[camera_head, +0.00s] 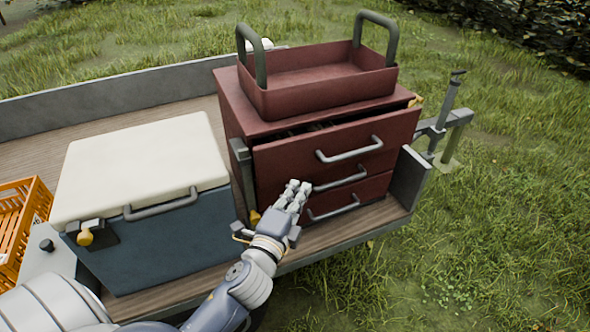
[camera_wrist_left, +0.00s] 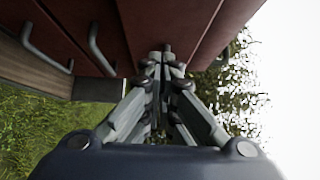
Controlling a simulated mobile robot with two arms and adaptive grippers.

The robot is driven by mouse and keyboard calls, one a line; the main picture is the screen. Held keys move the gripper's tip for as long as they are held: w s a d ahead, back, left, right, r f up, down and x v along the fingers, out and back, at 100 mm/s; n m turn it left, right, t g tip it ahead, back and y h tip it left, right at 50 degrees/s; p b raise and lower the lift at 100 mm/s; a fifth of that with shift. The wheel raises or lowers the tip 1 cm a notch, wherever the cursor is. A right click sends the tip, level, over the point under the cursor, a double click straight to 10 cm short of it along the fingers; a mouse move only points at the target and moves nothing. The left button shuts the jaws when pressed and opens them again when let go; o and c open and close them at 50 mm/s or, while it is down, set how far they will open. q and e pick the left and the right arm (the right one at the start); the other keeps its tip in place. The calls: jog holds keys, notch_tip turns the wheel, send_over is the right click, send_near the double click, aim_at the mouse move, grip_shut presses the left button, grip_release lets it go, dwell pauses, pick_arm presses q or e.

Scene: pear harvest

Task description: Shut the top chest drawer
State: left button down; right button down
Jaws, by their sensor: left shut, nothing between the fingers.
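The red chest (camera_head: 240,110) stands on the trailer bed and has several drawers with grey bar handles. Its top drawer (camera_head: 290,155) sticks out a little, with a dark gap along its upper edge. The top drawer's handle (camera_head: 349,149) is on its front. My left gripper (camera_head: 295,192) is shut and empty, in front of the chest at the left part of the drawer fronts. In the left wrist view the closed fingers (camera_wrist_left: 165,62) point at the red front; whether they touch it I cannot tell. My right gripper is not in view.
A red open tray (camera_head: 325,92) with two upright handles sits on the chest. A blue cooler (camera_head: 170,245) with a white lid stands to the left, beside an orange crate (camera_head: 22,215). Grass lies beyond the trailer's edge at right.

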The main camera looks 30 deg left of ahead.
aim_at(285, 164)
pick_arm(q)
jog(key=shift+w+a+p, duration=0.25)
jog(key=shift+w+a, duration=0.35)
jog(key=shift+w, duration=0.25)
jog(key=shift+w+a+p, duration=0.2)
jog(key=shift+w+a, duration=0.4)
jog(key=shift+w, duration=0.2)
jog(key=shift+w+a+p, duration=0.25)
jog(key=shift+w+a, duration=0.35)
jog(key=shift+w, duration=0.25)
jog(key=w+a, duration=0.1)
jog(key=a, duration=0.1)
jog(key=w+a, duration=0.1)
jog(key=shift+w+a, duration=0.4)
jog(key=shift+d+r, duration=0.1)
